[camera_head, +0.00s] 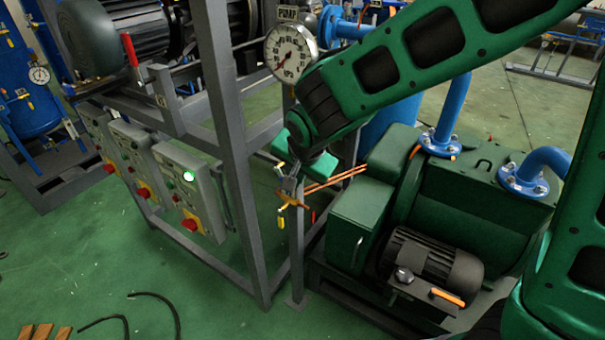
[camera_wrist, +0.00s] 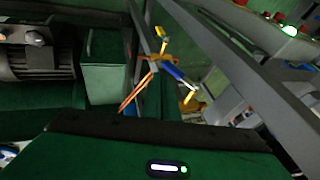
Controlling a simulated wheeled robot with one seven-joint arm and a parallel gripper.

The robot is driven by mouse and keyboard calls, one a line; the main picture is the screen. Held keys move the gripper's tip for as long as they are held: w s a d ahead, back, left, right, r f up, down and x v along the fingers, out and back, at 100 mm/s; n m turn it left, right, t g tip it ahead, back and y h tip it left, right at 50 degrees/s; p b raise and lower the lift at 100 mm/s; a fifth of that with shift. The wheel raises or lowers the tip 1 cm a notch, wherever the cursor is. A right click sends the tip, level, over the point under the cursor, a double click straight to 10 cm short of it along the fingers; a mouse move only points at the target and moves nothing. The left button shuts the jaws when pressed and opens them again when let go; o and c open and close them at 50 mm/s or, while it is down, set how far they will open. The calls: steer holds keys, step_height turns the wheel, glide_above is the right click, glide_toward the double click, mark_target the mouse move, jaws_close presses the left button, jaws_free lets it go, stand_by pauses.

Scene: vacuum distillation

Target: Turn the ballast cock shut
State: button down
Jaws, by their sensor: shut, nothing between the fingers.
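My green gripper (camera_head: 291,184) points down at a small brass valve fitting (camera_head: 290,201) on a slim grey post, left of the green pump. In the head view it is very close above or in front of the fitting; I cannot tell whether they touch. It is shut and empty. The fitting also shows in the wrist view (camera_wrist: 150,58), with yellow ends and a blue lever (camera_wrist: 173,72) around it. Two copper tubes (camera_head: 335,180) run from it towards the pump. No label shows which part is the ballast cock.
The green pump (camera_head: 470,210) with a black motor (camera_head: 432,262) and an orange-handled lever (camera_head: 446,297) stands right. A grey frame (camera_head: 238,150) with control boxes (camera_head: 189,190) is left. A gauge (camera_head: 290,52) hangs above.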

steer(key=shift+w+a+f, duration=0.4)
steer(key=shift+a, duration=0.15)
steer(key=shift+f, duration=0.1)
steer(key=shift+f, duration=0.2)
steer(key=shift+w+a+f, duration=0.15)
steer(key=shift+f, duration=0.35)
steer(key=shift+w+a+f, duration=0.15)
steer(key=shift+f, duration=0.3)
steer(key=shift+a+f, duration=0.1)
